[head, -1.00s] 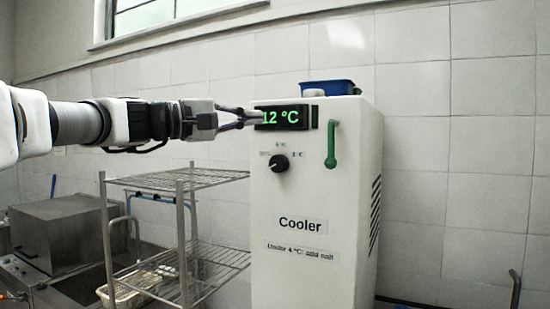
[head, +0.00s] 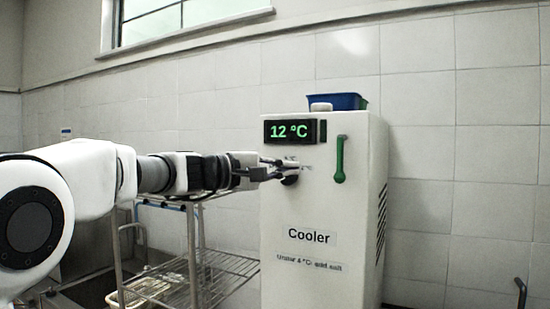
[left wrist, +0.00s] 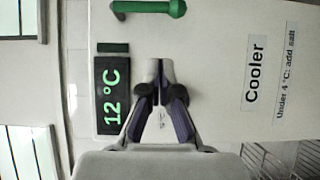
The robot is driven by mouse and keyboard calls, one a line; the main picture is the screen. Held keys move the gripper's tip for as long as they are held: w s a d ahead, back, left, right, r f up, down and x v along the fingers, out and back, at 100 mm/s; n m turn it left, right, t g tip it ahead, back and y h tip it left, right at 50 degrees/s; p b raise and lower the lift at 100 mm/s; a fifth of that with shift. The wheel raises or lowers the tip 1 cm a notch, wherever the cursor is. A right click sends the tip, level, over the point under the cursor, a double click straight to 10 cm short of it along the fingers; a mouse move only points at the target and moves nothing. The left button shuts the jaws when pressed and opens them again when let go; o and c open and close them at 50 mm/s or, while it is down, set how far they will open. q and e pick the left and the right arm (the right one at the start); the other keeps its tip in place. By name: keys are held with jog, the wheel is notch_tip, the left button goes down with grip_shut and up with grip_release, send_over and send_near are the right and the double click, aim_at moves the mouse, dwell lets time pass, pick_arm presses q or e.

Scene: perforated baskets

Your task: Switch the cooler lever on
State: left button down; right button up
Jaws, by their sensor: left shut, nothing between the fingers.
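The green lever (head: 339,160) is on the upper right of the white cooler's (head: 310,215) front. It hangs upright, with its round end at the bottom. In the left wrist view the lever (left wrist: 148,7) lies at the top edge, apart from my fingers. My left gripper (head: 298,167) is shut and empty, left of the lever and below the display. It shows in the left wrist view (left wrist: 159,68) with its fingertips together. The dark knob (head: 290,180) is mostly hidden behind the gripper. My right gripper is not in view.
The display (head: 291,131) reads 12 °C in green. A blue bin (head: 345,101) stands on top of the cooler. A wire shelf rack (head: 190,275) stands to the left of the cooler.

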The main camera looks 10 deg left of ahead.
aim_at(342, 159)
pick_arm(q)
jog(key=d+p, duration=0.1)
jog(key=d, duration=0.1)
jog(key=w+d+p, duration=0.1)
jog(key=d, duration=0.2)
jog(key=w+d+p, duration=0.1)
jog(key=d+p, duration=0.1)
jog(key=shift+w+d+r, duration=0.1)
jog(key=shift+d, duration=0.2)
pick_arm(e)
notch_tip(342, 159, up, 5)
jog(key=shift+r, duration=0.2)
pick_arm(q)
jog(key=shift+a, duration=0.15)
